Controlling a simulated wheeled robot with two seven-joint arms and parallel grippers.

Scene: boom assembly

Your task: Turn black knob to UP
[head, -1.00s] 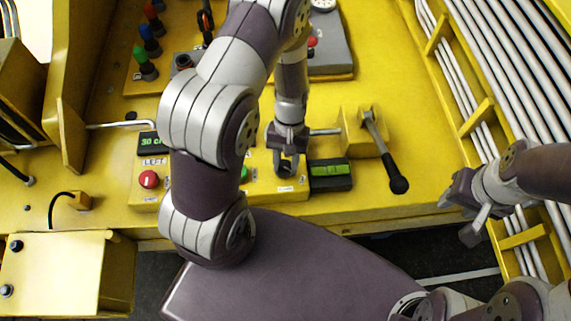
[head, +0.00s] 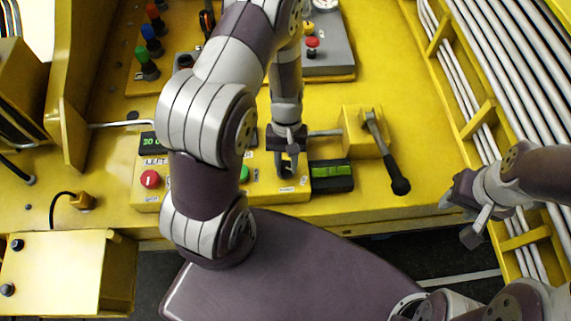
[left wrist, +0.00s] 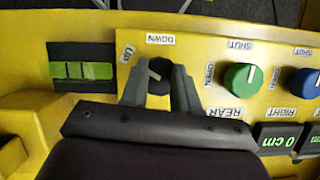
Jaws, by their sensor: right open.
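The black knob (left wrist: 158,77) sits on the yellow panel in the left wrist view, with an "UP" label (left wrist: 127,53) and a "DOWN" label (left wrist: 160,39) beside it. A pale pointer mark on the knob leans toward the "UP" side. My left gripper (left wrist: 160,84) has one finger on each side of the knob, close against it. In the head view my left gripper (head: 287,170) points down at the panel and its fingers hide the knob. My right gripper (head: 463,212) is open and empty at the right, away from the panel.
A black-handled lever (head: 386,155) stands further right. Pipes (head: 510,100) run along the right side.

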